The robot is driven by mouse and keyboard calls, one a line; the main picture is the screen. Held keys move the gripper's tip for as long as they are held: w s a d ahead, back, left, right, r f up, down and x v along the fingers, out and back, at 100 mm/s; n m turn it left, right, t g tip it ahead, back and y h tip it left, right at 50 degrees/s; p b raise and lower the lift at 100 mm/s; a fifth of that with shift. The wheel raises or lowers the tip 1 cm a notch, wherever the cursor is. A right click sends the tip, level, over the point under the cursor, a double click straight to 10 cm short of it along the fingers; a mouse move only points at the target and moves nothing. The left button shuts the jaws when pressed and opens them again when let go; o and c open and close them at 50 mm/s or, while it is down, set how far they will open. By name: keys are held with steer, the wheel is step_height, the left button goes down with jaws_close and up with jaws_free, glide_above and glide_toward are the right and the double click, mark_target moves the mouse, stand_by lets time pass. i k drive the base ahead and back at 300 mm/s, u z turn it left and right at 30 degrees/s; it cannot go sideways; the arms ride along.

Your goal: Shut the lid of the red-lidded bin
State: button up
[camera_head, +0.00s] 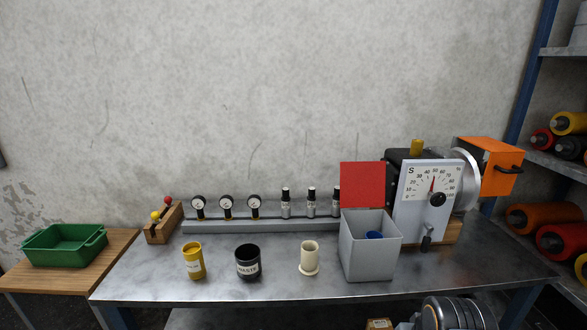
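The bin (366,259) is a grey open-topped box on the metal table, right of centre. Its red lid (362,184) stands upright at the back edge, so the bin is open. A blue object (374,235) shows inside the bin; most of it is hidden by the front wall. My gripper is not in this view, so its state and place cannot be seen.
A machine with a dial (434,188) stands close to the bin's right. A cream cup (310,258), a black waste cup (248,261) and a yellow cup (193,261) stand to its left. A gauge rail (262,226) runs behind. The table's front strip is clear.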

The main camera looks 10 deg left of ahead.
mark_target(362, 183)
steer(key=u, duration=0.4)
steer(key=i, duration=1)
